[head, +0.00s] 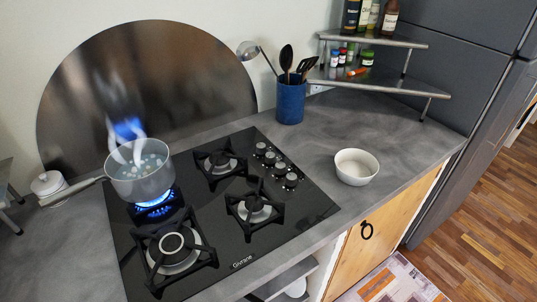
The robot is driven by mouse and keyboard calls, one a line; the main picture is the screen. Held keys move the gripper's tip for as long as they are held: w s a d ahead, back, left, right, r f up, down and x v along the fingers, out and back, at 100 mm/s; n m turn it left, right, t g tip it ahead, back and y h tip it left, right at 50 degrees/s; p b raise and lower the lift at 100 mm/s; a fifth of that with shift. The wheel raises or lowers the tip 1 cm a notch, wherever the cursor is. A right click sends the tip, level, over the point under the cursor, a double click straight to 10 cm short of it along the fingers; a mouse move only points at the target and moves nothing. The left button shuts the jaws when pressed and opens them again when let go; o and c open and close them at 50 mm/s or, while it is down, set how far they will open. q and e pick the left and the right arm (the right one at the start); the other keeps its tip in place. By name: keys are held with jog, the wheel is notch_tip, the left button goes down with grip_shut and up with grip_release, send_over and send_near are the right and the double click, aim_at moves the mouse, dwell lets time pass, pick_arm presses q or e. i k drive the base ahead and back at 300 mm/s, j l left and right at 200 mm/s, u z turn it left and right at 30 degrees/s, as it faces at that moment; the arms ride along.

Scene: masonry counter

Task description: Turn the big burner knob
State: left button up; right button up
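A black gas hob (268,225) is set into the grey counter. Several round metallic burner knobs (279,168) run in a diagonal row near its right edge. They are too small to tell which way each is turned or which one is for the big burner. The big burner (172,243) with a double-ring cap is at the front left and shows no flame. The rear left burner has a blue flame (154,204) under a steaming pot (141,180). Neither of my grippers is in view.
A white bowl (356,167) stands right of the knobs. A blue utensil holder (290,102) and a two-tier corner shelf (385,83) with bottles and jars stand behind. A small white lidded pot (48,184) sits by the pot's handle. Counter between hob and bowl is clear.

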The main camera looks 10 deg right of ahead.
aim_at(270, 157)
jog(key=l+u, duration=0.4)
jog(key=l, duration=0.4)
jog(key=l+u, duration=0.35)
jog(key=l, duration=0.45)
